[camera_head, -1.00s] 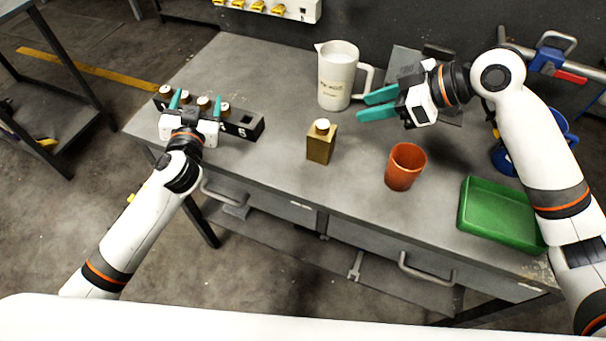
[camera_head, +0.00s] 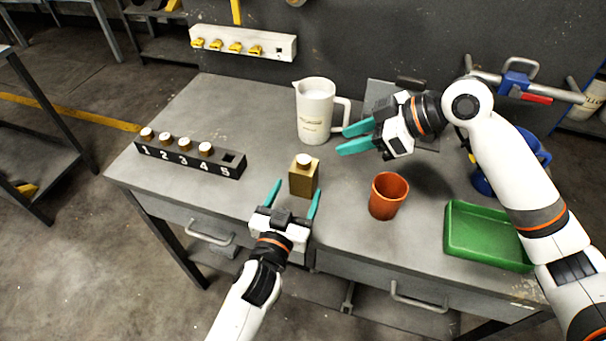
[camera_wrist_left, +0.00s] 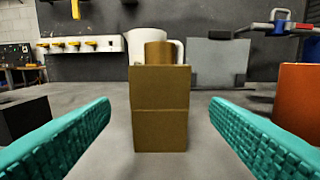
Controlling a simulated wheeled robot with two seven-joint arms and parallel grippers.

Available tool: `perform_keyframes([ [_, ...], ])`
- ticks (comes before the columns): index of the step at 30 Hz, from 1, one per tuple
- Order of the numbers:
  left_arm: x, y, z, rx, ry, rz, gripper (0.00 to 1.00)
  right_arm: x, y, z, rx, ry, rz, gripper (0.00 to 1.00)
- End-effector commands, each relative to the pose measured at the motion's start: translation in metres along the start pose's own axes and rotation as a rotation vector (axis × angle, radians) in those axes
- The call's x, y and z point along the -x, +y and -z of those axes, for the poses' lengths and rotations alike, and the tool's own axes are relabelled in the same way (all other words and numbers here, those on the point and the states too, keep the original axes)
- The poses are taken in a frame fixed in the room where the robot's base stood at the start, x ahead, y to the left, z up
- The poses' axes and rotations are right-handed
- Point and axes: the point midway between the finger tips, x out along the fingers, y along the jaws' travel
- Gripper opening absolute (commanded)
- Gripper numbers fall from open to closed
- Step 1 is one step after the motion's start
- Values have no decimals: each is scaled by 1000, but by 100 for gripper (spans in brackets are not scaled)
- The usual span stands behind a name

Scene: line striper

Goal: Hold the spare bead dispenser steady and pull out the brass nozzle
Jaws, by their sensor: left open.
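The spare bead dispenser, a brown-gold square block (camera_head: 303,182), stands upright on the grey bench. The brass nozzle (camera_head: 304,161), a short cylinder with a pale top, sits in its top; it also shows in the left wrist view (camera_wrist_left: 159,53). My left gripper (camera_head: 297,189) is open at the block's near side, level with it. In the left wrist view the block (camera_wrist_left: 160,110) stands centred between the two teal fingers, with clear gaps on both sides. My right gripper (camera_head: 342,141) is open and empty, beside the white jug, above and right of the block.
A white jug (camera_head: 315,115) stands behind the block. An orange cup (camera_head: 388,196) and a green tray (camera_head: 486,238) are to the right. A black numbered rack (camera_head: 190,158) holds brass pieces in slots 1 to 4; slot 5 is empty. Bench between rack and block is clear.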

Motion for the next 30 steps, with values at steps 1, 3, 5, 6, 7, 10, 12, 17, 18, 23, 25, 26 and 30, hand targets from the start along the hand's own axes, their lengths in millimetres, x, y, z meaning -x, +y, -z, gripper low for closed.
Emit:
perform_keyframes([
  [1,-12,0,-1,0,-3,0,71,0,0,0,0,0,0,36],
  [3,-26,0,-1,-1,-2,0,71,0,0,0,0,0,0,36],
  [5,-37,0,0,-1,-1,0,71,0,0,0,0,0,0,36],
  [6,-44,0,-1,0,-1,0,71,0,0,0,0,0,0,36],
  [7,-48,0,-1,-1,0,-1,71,0,0,0,0,0,0,36],
  [10,-62,0,-1,-1,0,-1,71,0,0,0,0,0,0,36],
  [12,-69,0,0,0,0,-1,71,0,0,0,0,0,0,36],
  [17,-77,1,0,0,1,-1,71,0,0,0,0,0,0,36],
  [18,-78,1,0,0,1,-1,71,0,0,0,0,0,0,36],
  [23,-78,1,0,1,2,-1,71,0,0,0,0,0,0,36],
  [25,-78,1,0,1,2,-1,71,0,0,0,0,0,0,36],
  [26,-78,1,0,1,2,-1,68,0,0,0,0,0,0,36],
  [30,-78,1,0,1,2,-1,45,0,0,0,0,0,0,36],
])
